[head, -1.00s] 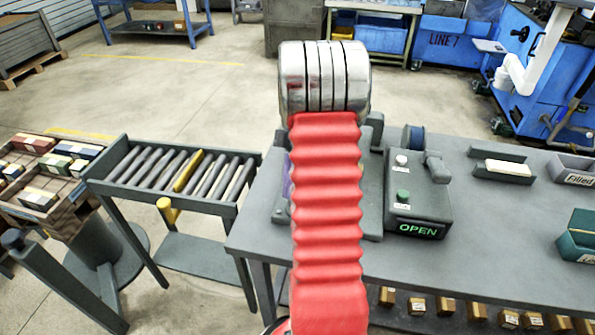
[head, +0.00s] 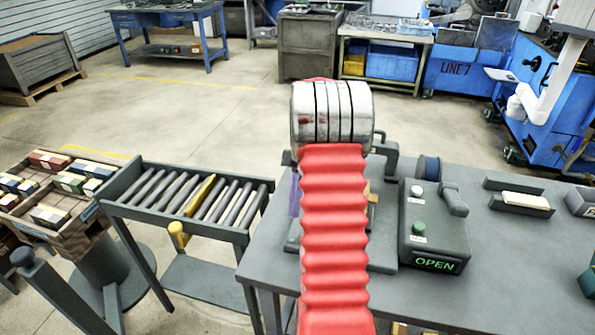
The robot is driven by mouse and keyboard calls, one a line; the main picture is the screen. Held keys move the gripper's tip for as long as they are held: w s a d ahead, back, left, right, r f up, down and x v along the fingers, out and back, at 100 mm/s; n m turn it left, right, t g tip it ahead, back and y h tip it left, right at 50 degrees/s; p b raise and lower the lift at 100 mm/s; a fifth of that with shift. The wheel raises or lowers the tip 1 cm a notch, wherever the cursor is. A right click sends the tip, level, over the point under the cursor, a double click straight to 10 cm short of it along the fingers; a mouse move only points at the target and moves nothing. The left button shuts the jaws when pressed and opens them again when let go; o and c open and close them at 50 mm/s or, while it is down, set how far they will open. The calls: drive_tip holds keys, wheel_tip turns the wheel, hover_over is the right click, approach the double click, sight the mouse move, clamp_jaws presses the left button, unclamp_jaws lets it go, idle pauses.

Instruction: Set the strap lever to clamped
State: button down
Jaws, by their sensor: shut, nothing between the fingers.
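A dark grey control box (head: 433,228) stands on the grey bench, right of my arm. Its lit green sign (head: 437,264) reads OPEN. A grey lever (head: 453,199) sticks out at the box's upper right; I take it for the strap lever. A white button (head: 417,191) and a green button (head: 418,229) sit on the box's left side. My red-sleeved arm and its metal joint fill the middle of the view. My gripper is hidden beyond the arm, so its fingers and its distance from the lever do not show.
A grey fixture (head: 383,252) lies partly hidden behind my arm, with a bent grey bar (head: 388,152) near it. A dark blue spool (head: 428,168) stands behind the box. A roller stand (head: 122,203) is on the left. Bare bench top (head: 520,262) lies right of the box.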

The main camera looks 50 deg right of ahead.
drive_tip(key=v, duration=0.9)
drive_tip(key=shift+r, duration=0.2)
idle(0.5)
